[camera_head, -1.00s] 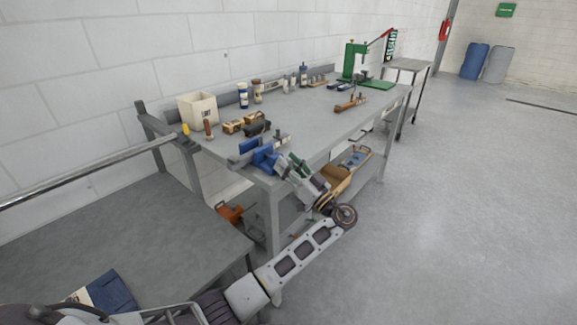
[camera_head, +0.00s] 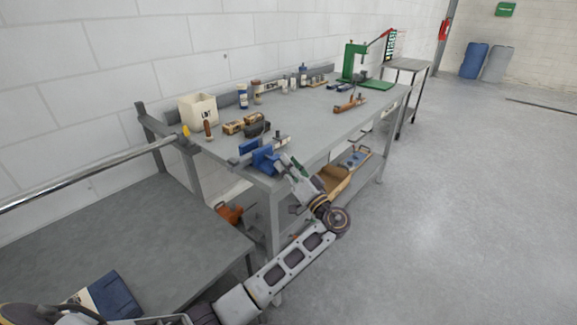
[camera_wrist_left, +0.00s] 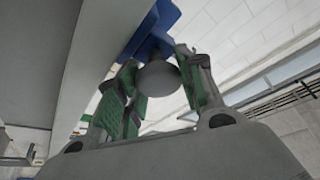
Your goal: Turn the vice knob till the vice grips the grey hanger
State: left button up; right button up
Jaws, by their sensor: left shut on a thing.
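The blue vice (camera_head: 264,158) sits at the near corner of the grey workbench; its blue body also shows at the top of the left wrist view (camera_wrist_left: 155,28). A grey bar, seemingly the grey hanger (camera_head: 271,146), lies across the top of the vice; I cannot tell how tightly the jaws hold it. The round grey vice knob (camera_wrist_left: 158,78) is between the green-padded fingers of my left gripper (camera_wrist_left: 160,80), which is shut on it. In the head view my left gripper (camera_head: 289,168) reaches the vice from the front and hides the knob. My right gripper is not seen.
The workbench (camera_head: 318,117) holds a white bin (camera_head: 198,110), small bottles, brown blocks and a green press (camera_head: 354,65). A lower grey table (camera_head: 150,232) is at the left. Open floor (camera_head: 460,190) lies to the right.

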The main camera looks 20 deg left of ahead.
pick_arm(q)
jog(key=shift+r, duration=0.1)
jog(key=o, duration=1)
jog(key=shift+n+g+y, duration=0.3)
jog(key=shift+n+g, duration=0.1)
jog(key=shift+n, duration=0.5)
jog(key=shift+n+g+y+b, duration=0.4)
jog(key=shift+n+y+b, duration=0.1)
jog(key=shift+n, duration=0.8)
jog(key=shift+s+n+g+y, duration=0.1)
jog(key=shift+n+g+y, duration=0.3)
jog(key=shift+n, duration=0.65)
jog(key=shift+n+g+y, duration=0.2)
jog(key=shift+n+g, duration=0.4)
jog(key=shift+n, duration=0.45)
jog(key=shift+n+g, duration=0.3)
jog(key=shift+n, duration=0.4)
